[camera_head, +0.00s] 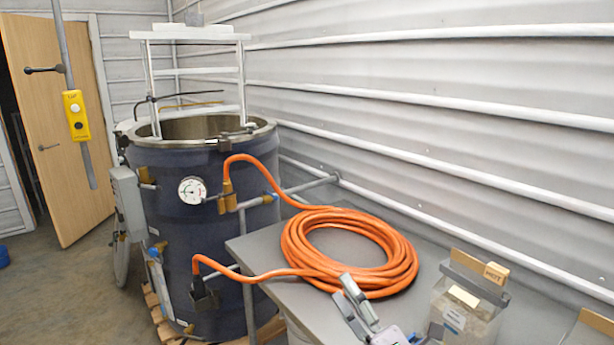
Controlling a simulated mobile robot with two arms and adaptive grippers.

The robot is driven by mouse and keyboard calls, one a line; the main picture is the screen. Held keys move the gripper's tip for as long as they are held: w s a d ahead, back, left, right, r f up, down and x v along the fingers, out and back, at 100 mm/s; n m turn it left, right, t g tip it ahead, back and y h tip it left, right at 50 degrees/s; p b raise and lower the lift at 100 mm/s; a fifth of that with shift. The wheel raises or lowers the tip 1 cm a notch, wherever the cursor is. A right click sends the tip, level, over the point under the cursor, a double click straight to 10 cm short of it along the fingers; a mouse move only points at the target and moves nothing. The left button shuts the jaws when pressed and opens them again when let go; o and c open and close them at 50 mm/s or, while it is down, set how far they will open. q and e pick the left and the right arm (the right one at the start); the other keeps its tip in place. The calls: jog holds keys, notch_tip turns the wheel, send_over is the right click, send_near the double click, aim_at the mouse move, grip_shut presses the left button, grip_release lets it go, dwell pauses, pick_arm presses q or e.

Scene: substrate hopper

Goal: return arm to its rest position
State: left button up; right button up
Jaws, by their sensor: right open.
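My right gripper (342,287) shows at the bottom of the head view, in front of the near edge of the orange hose coil (300,258). Its two grey fingers are apart, with nothing seen between them. It is over the grey table (262,252); I cannot tell its height above the top. Most of my right arm is out of the frame. My left gripper is not in view.
A dark blue hopper (205,240) with a gauge (192,190) stands behind left. A yellow button box (76,115) hangs from a pole. The ribbed wall (450,130) bounds the right.

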jog(key=s+d+f+m+g+h, duration=0.45)
jog(key=d+f+m+h, duration=0.75)
jog(key=f+m, duration=0.4)
jog(key=s+d+f+m+g, duration=0.1)
jog(key=s+f+m+g, duration=0.45)
jog(key=s, duration=0.65)
jog(key=s+f+m+g, duration=0.45)
jog(key=s+f, duration=0.25)
jog(key=s, duration=0.5)
notch_tip(320, 180, down, 26)
jog(key=s+g, duration=0.1)
jog(key=g, duration=0.2)
jog(key=s+d+f+n, duration=0.1)
jog(key=s+d+f, duration=0.2)
jog(key=s+f, duration=1.4)
jog(key=shift+s+f+g+b, duration=0.2)
jog(key=shift+f+g+b, duration=0.05)
jog(key=shift+g+b, duration=0.1)
